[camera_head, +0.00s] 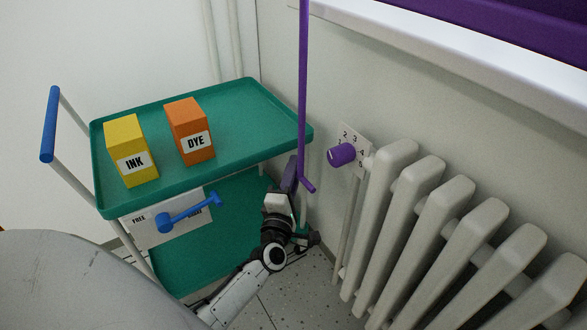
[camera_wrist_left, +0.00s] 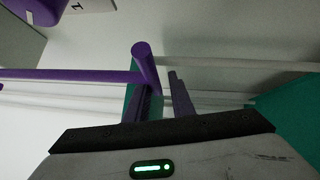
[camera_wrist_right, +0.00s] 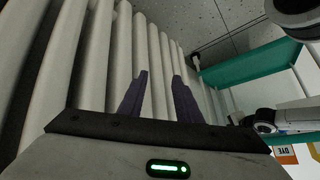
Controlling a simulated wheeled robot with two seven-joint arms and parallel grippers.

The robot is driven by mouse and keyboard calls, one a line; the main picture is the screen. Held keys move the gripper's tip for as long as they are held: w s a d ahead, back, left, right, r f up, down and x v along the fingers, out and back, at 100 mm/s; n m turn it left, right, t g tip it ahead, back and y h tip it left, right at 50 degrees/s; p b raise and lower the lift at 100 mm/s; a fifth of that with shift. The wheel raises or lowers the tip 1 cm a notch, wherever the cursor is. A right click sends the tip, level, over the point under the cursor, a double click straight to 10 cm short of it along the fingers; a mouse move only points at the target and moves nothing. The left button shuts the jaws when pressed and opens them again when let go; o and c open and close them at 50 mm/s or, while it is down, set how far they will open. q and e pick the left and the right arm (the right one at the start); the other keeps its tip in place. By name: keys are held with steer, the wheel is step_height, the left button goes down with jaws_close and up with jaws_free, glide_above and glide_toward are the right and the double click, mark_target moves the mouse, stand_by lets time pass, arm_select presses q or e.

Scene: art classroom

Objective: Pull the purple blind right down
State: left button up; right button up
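The purple blind (camera_head: 500,22) shows at the top right above the white sill. A purple pull rod (camera_head: 303,90) hangs down in front of the wall, with a short bent handle (camera_head: 308,186) at its lower end. My left gripper (camera_head: 289,172) is close beside the rod's lower end, just left of it. In the left wrist view the handle (camera_wrist_left: 146,62) lies across the front of the left finger, and the fingers (camera_wrist_left: 164,88) are apart; contact cannot be told. My right gripper (camera_wrist_right: 158,85) is open and empty in front of the radiator, out of the head view.
A green cart (camera_head: 240,100) stands at left with a yellow INK box (camera_head: 130,150), an orange DYE box (camera_head: 190,130) and a blue handle (camera_head: 187,213). A white radiator (camera_head: 440,220) with a purple knob (camera_head: 341,155) lies right of the rod, below the white sill (camera_head: 470,70).

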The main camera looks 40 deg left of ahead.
arm_select(q)
steer(key=shift+o, duration=0.9)
steer(key=shift+f, duration=0.15)
steer(key=shift+s+d, duration=0.1)
steer(key=shift+s, duration=0.15)
steer(key=r+p+v, duration=0.1)
steer(key=v, duration=0.6)
steer(key=shift+f, duration=0.45)
arm_select(e)
steer(key=shift+d+r+m+t, duration=0.3)
steer(key=shift+d+r, duration=0.1)
steer(key=shift+d, duration=0.1)
steer(key=shift+a, duration=0.1)
